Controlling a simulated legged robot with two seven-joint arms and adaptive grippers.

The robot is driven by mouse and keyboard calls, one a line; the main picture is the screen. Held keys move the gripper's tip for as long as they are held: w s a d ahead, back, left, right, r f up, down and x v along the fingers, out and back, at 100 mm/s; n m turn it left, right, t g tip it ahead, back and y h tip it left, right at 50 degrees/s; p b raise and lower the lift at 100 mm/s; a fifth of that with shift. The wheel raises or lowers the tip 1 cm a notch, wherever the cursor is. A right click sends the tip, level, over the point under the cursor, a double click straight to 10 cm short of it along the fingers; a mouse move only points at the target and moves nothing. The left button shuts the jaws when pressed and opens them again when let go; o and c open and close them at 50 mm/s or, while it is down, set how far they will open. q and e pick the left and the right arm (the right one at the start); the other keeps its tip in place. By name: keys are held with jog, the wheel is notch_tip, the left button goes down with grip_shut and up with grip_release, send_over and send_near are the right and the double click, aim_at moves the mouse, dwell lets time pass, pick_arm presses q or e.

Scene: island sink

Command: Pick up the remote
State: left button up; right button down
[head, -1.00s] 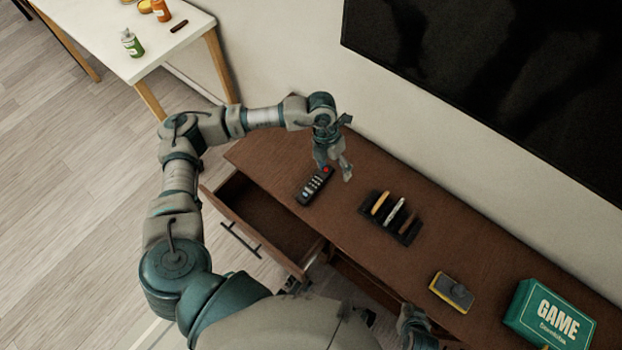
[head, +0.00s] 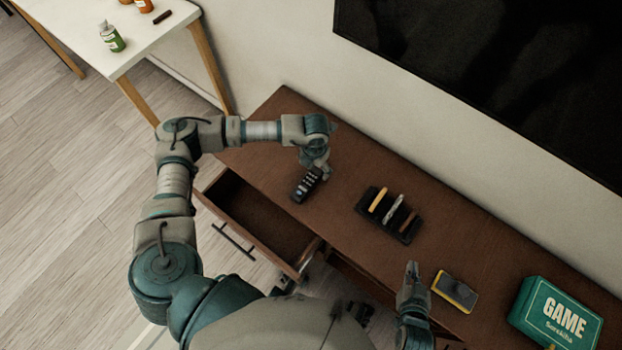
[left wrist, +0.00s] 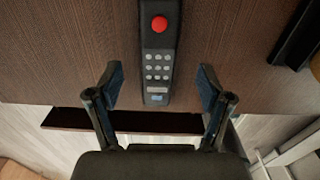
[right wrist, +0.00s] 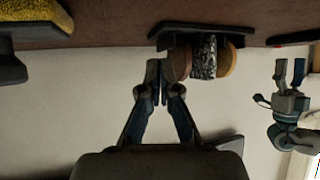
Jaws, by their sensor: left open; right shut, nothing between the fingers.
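The black remote (head: 306,185) lies on the brown cabinet top, near the open drawer. In the left wrist view the remote (left wrist: 158,55) shows a red button and grey keys, with its near end between the fingers. My left gripper (head: 322,172) is over the remote's far end in the head view, which it partly covers. In the left wrist view my left gripper (left wrist: 160,88) is open, one finger on each side of the remote, with gaps. My right gripper (head: 412,270) is at the cabinet's front edge; in the right wrist view it (right wrist: 163,75) is shut and empty.
A dark rack (head: 378,228) with several upright items stands right of the remote. A yellow-edged eraser (head: 455,291) and a green GAME box (head: 556,318) lie further right. The drawer (head: 262,222) is pulled out. A television hangs on the wall behind.

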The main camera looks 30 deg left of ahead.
aim_at(313, 175)
pick_arm(q)
jog(key=f, duration=0.3)
jog(key=f+b, duration=0.1)
jog(key=shift+a+f, duration=0.25)
jog(key=shift+a, duration=0.1)
jog(key=shift+d+f, duration=0.15)
jog(key=shift+f, duration=0.05)
jog(key=shift+d, duration=0.15)
jog(key=shift+d+r, duration=0.15)
jog(key=shift+c, duration=0.2)
jog(key=c, duration=0.4)
jog(key=shift+a, duration=0.25)
jog(key=c, duration=0.8)
jog(key=shift+s+a, duration=0.1)
jog(key=shift+a, duration=0.05)
jog(key=shift+c, duration=0.9)
pick_arm(e)
jog(key=w+r+t, duration=0.1)
jog(key=w+a+r+t, duration=0.1)
jog(key=r, duration=0.1)
jog(key=shift+w+a+t+y, duration=0.15)
jog(key=shift+w+t+y, duration=0.15)
jog(key=shift+w, duration=0.05)
